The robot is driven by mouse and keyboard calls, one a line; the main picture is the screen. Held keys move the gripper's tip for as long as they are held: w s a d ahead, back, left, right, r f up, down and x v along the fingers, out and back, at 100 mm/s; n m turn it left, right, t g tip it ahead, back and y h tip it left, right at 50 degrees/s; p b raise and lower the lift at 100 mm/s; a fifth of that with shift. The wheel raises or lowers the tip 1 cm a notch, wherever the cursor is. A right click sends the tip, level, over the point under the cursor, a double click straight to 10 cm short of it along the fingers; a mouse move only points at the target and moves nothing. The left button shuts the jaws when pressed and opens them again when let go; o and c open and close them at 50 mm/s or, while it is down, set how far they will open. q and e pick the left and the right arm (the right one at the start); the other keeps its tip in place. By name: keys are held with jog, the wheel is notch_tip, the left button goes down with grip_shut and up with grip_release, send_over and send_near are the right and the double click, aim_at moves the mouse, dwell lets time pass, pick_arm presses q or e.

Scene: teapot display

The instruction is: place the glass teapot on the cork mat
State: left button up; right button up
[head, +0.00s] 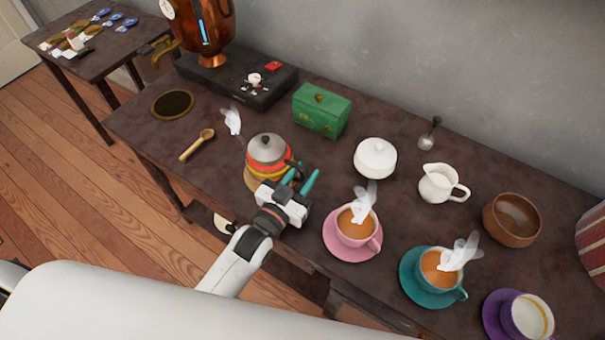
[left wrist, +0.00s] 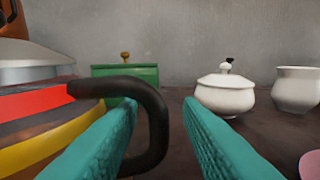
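The teapot (head: 268,158) has red, orange and yellow bands, a grey lid and a dark handle. It stands upright at the table's front edge, and in the left wrist view its body (left wrist: 40,105) fills the left side. A tan edge, seemingly the cork mat (head: 249,182), shows under it; most of it is hidden. My left gripper (head: 302,180) is at the handle side, its teal fingers apart. In the left wrist view the handle (left wrist: 158,125) curves between the fingers, without clear contact on both sides. My right gripper is not in view.
A pink cup (head: 356,230) on a saucer stands right of the gripper, with a teal cup (head: 440,268) beyond. A green box (head: 321,110) and white sugar bowl (head: 375,159) stand behind. A wooden spoon (head: 197,145) and dark round plate (head: 172,104) lie left, with bare table around.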

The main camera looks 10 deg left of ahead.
pick_arm(q)
jog(key=shift+r, duration=0.1)
jog(key=v, duration=1.2)
dwell(0.4)
